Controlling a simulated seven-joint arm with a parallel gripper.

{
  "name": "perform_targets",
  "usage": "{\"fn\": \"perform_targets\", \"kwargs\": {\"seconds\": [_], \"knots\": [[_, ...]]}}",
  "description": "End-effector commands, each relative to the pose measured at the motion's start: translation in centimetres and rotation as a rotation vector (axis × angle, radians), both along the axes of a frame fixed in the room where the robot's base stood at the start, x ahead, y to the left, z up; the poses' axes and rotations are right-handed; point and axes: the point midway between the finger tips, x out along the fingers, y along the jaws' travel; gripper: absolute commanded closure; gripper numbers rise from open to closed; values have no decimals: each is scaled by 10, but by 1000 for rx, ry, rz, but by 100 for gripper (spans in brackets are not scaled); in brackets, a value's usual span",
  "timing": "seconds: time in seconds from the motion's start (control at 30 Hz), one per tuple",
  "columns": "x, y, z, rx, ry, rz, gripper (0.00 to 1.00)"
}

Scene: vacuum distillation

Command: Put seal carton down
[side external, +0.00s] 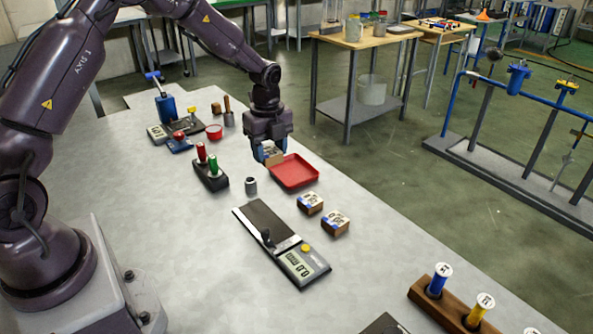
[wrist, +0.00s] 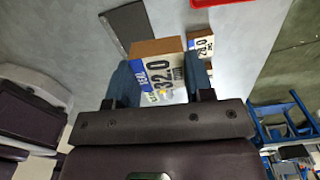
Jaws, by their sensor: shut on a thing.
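My gripper (side external: 268,143) is shut on a seal carton. In the wrist view the carton (wrist: 158,70) sits between my two fingers (wrist: 160,82). It is a brown box with a white and blue label reading "SEAL" and "32.0". In the side view only a small part of the carton (side external: 273,159) shows below my gripper, at the left edge of the red tray (side external: 294,172). I cannot tell whether its underside touches anything.
A gauge with a dark plate and display (side external: 282,243) lies in front of the cartons. A small grey cylinder (side external: 251,186) and a holder with red and green handles (side external: 210,171) stand left of the tray. A wooden block with vials (side external: 455,305) is at front right. Bare bench lies between.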

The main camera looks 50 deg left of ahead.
Motion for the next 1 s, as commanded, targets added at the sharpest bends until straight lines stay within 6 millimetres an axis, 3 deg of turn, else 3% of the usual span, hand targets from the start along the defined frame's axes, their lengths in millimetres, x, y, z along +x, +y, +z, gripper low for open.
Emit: {"fn": "perform_targets", "kwargs": {"seconds": [0.2,0.5,0.83,1.0], "knots": [[44,11,-22,0,1,0,75],[85,21,-68,-1,2,1,75],[100,25,-85,0,1,2,75],[100,24,-109,0,3,1,75]]}}
